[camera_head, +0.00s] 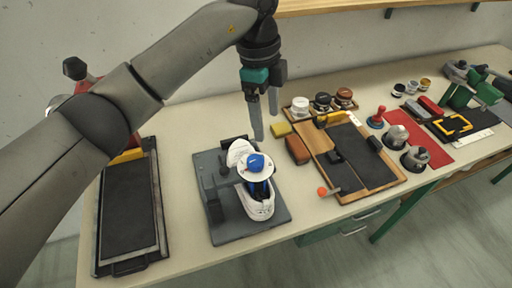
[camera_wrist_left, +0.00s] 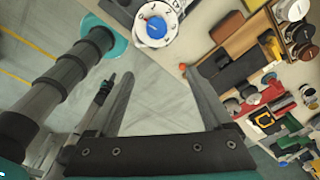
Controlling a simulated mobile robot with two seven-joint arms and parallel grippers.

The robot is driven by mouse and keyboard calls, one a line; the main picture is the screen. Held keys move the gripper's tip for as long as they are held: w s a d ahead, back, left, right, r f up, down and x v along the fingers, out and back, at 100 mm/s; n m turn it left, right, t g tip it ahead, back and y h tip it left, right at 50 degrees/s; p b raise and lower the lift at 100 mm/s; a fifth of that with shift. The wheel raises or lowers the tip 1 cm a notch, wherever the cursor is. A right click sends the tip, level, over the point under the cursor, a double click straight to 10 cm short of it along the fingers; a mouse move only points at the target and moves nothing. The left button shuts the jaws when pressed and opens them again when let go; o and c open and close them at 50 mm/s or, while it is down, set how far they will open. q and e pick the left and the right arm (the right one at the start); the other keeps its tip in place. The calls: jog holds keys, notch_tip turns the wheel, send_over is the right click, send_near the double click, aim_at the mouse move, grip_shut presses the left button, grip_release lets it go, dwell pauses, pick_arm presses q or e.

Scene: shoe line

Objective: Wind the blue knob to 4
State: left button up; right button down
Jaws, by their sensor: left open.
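The blue knob (camera_head: 256,162) sits on a round white dial (camera_head: 244,171) above a white shoe (camera_head: 258,208) on a dark grey stand. In the left wrist view the blue knob (camera_wrist_left: 157,28) is near the top edge, with dark marks around the white dial (camera_wrist_left: 152,42). The marks are too small to read surely, so I cannot tell the setting. My left gripper (camera_head: 264,122) is open and empty, fingers pointing down, above and behind the knob, apart from it. Its two fingers also show in the left wrist view (camera_wrist_left: 160,72).
The stand's base plate (camera_head: 225,232) rests on the bench. A black tray (camera_head: 128,210) lies at left under my arm. At right are a yellow block (camera_head: 280,129), a brown block (camera_head: 297,150), a wooden board with black pads (camera_head: 395,182) and a red mat (camera_head: 437,151) with metal tools.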

aim_at(255, 159)
pick_arm(q)
jog(key=shift+n+y, duration=0.4)
jog(key=shift+y, duration=0.3)
jog(key=f, duration=0.4)
jog(key=a+f+p, duration=0.1)
jog(key=f, duration=0.4)
jog(key=w+a+f, duration=0.1)
jog(key=f, duration=0.4)
jog(key=shift+a+f+p, duration=0.1)
jog(key=shift+f+p, duration=0.05)
jog(key=shift+p, duration=0.2)
grip_shut()
